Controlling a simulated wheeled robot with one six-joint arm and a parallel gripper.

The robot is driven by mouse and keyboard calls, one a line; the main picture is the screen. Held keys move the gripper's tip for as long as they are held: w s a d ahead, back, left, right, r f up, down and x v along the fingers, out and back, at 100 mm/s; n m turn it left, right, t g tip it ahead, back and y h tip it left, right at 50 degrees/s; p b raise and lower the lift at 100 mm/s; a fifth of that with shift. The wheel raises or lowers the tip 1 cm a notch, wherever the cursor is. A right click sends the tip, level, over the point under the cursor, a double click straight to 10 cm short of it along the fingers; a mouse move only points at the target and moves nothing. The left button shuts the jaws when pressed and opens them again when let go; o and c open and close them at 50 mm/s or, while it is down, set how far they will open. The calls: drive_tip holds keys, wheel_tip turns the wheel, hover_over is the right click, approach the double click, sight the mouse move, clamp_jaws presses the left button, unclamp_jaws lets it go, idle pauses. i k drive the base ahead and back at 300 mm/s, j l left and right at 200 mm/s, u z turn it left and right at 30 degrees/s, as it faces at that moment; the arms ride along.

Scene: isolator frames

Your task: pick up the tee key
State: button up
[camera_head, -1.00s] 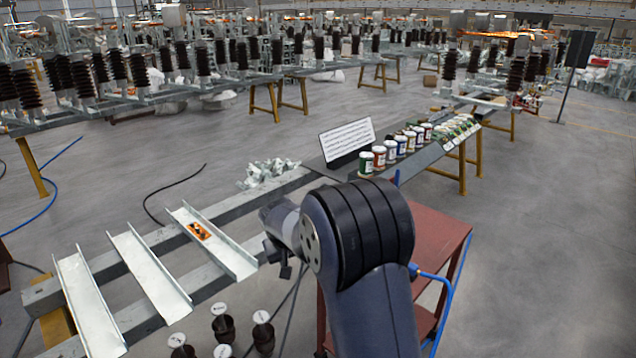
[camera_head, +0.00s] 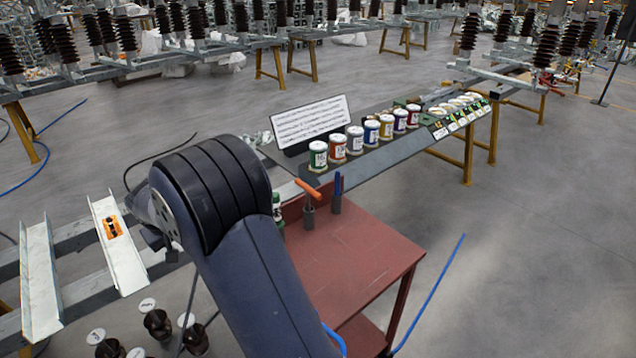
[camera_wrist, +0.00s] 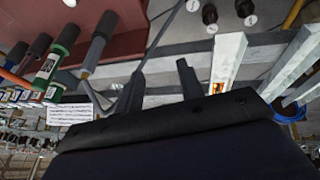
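A grey rod-like tool (camera_wrist: 95,52) stands in a dark holder (camera_wrist: 105,24) in the wrist view, whose picture is upside down. It may be the tee key, but its end is too blurred to be sure of a crossbar. My arm hides that spot in the head view. An orange-handled tool (camera_head: 307,188) and a blue tool (camera_head: 337,184) stand in separate grey holders at the red table's far edge. My gripper (camera_wrist: 160,74) shows two fingers apart with nothing held between them. It is apart from the tools.
The red table (camera_head: 350,255) is mostly clear. Several labelled cans (camera_head: 355,138) and a white sign (camera_head: 310,120) stand on the rack behind.

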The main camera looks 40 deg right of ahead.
sight(309, 191)
drive_tip(key=l, duration=2.1)
